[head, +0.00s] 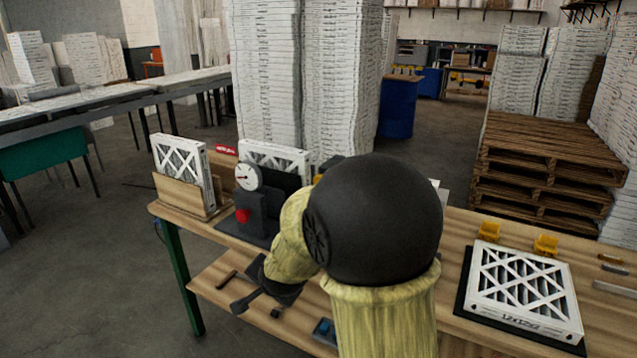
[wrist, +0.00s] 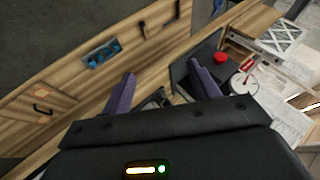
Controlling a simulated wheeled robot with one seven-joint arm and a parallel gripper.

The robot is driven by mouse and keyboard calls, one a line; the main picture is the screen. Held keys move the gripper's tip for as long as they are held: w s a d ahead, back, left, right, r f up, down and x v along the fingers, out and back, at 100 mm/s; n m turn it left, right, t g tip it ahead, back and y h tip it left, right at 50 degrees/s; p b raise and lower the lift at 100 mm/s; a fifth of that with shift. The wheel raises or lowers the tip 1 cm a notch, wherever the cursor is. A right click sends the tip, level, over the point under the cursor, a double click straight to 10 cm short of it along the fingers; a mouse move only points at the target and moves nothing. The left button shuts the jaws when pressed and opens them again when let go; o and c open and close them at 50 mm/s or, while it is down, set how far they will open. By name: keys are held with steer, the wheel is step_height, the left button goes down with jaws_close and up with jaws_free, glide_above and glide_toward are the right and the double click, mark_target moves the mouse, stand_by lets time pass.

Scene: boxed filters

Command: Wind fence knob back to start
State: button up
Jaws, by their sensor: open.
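A dark device (head: 250,213) stands on the wooden bench with a white dial (head: 248,177) on top. A round red part (head: 242,215) sits on its front; I cannot tell whether this is the fence knob. In the wrist view the red part (wrist: 220,57) and the dial (wrist: 243,86) lie beyond the right finger. My gripper (head: 258,306) is open and empty, in front of the bench edge and below the device in the picture. Its two fingers (wrist: 162,75) point toward the bench edge and touch nothing that I can see. My arm hides part of the bench right of the device.
Boxed filters stand in a wooden holder (head: 173,192) left of the device. Another filter (head: 525,290) lies on a black mat at the right, near yellow blocks (head: 546,245). A lower shelf (head: 215,284) holds tools and a blue item (head: 324,330). Tall stacks rise behind.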

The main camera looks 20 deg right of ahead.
steer(key=w+d+r+m+t+h, duration=0.2)
steer(key=w+m, duration=0.5)
steer(key=w+d+r+m+t+h, duration=0.2)
steer(key=w+r+m, duration=0.1)
steer(key=w+m, duration=0.35)
steer(key=w+d+m+h, duration=0.2)
steer(key=d+m+h, duration=0.2)
steer(key=m, duration=0.7)
steer(key=w+d+r+m+g+h, duration=0.1)
steer(key=w+d+m+h, duration=0.2)
steer(key=m+h, duration=0.3)
steer(key=m, duration=0.5)
steer(key=shift+d+r+p, duration=0.15)
steer(key=shift+d+p, duration=0.2)
steer(key=shift+p, duration=0.05)
steer(key=shift+w, duration=0.15)
steer(key=p+x, duration=0.7)
steer(key=x, duration=1)
steer(key=shift+d, duration=0.25)
steer(key=shift+r, duration=0.1)
steer(key=c, duration=0.9)
steer(key=shift+c, duration=0.2)
